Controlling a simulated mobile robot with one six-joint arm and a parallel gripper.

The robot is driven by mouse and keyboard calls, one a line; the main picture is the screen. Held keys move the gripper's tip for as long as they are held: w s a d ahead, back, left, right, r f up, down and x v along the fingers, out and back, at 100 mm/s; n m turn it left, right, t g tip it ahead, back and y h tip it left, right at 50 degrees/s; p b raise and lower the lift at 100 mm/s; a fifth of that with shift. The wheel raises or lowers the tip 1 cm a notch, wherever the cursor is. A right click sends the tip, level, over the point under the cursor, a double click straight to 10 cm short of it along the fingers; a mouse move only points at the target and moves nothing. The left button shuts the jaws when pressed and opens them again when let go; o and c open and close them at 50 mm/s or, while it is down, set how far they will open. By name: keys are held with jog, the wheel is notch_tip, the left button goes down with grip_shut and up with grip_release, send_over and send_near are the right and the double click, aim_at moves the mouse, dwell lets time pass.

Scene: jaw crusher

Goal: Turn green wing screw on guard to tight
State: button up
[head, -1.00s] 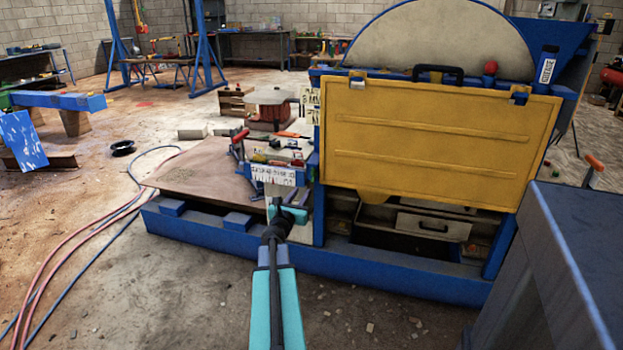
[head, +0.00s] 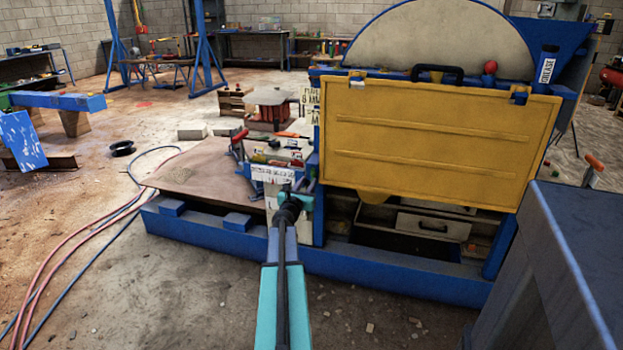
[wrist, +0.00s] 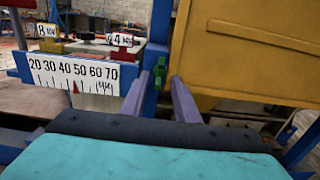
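The yellow guard (head: 440,140) hangs upright on the front of the blue machine, with a black handle at its top. In the wrist view the guard's left edge (wrist: 235,55) fills the upper right. A small green part, which looks like the green wing screw (wrist: 160,71), sits at that edge beside a blue post. My gripper (wrist: 159,79) is open, with its two purple fingers apart. The green screw appears between and just beyond the fingertips; I cannot tell whether they touch it. In the head view my gripper (head: 301,188) is at the guard's lower left, and its fingers are hard to make out.
A white scale plate (wrist: 75,75) with a red pointer is left of my fingers. An open drawer area (head: 400,235) lies below the guard.

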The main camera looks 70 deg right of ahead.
aim_at(312, 176)
jog(key=shift+w+d, duration=0.2)
jog(key=shift+d, duration=2.45)
grip_shut()
